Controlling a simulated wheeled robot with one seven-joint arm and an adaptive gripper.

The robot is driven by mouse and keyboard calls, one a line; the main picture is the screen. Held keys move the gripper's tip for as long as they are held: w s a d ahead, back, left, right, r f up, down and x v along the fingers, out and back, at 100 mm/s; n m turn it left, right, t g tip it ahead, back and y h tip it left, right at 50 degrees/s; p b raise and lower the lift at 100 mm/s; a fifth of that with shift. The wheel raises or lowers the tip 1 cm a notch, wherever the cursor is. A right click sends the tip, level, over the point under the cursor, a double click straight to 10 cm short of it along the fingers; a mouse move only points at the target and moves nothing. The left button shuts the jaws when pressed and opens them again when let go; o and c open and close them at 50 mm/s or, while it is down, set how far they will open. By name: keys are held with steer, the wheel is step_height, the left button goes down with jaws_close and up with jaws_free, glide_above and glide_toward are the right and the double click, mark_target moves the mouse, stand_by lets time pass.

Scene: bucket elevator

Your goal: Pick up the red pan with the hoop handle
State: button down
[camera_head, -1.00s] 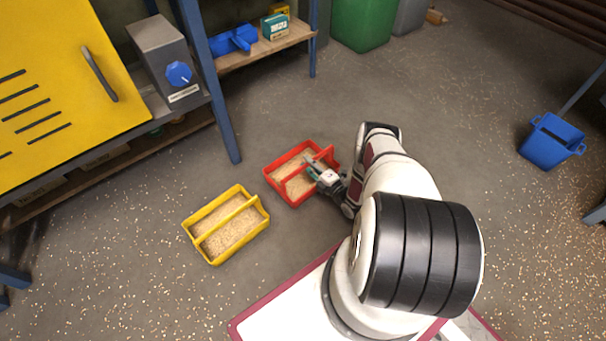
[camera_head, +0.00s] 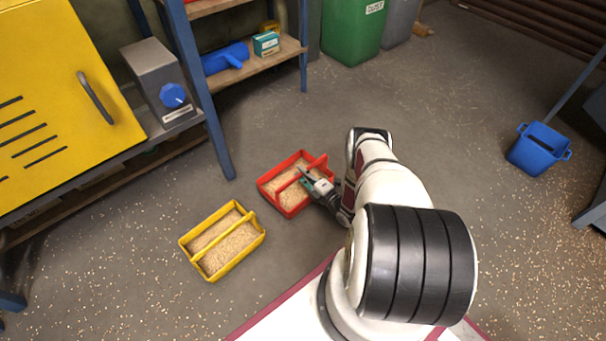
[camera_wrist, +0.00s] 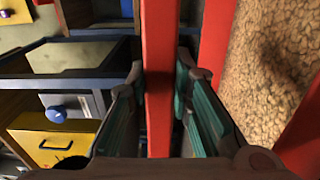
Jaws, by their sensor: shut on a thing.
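The red pan (camera_head: 266,189) holds tan grain and has a red hoop handle across its top. In the head view it is left of my arm. My gripper (camera_head: 306,178) reaches over the pan from the right and is shut on the handle. In the wrist view the red handle bar (camera_wrist: 159,90) runs between the two green-padded fingers (camera_wrist: 160,95), and grain shows at the right. I cannot tell whether the pan touches the floor. Part of its right side is hidden by my gripper.
A yellow pan (camera_head: 190,262) of grain stands left of the red one. A blue rack post (camera_head: 215,140) and a yellow cabinet (camera_head: 50,95) are at the left. A green bin (camera_head: 350,35) stands at the back and a blue bucket (camera_head: 538,150) at the right. Grain is scattered on the floor.

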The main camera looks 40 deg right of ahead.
steer(key=shift+r, duration=0.45)
steer(key=s+r+p, duration=0.1)
steer(key=s+p, duration=0.1)
steer(key=s, duration=1.4)
steer(key=shift+d, duration=0.4)
steer(key=shift+r, duration=0.1)
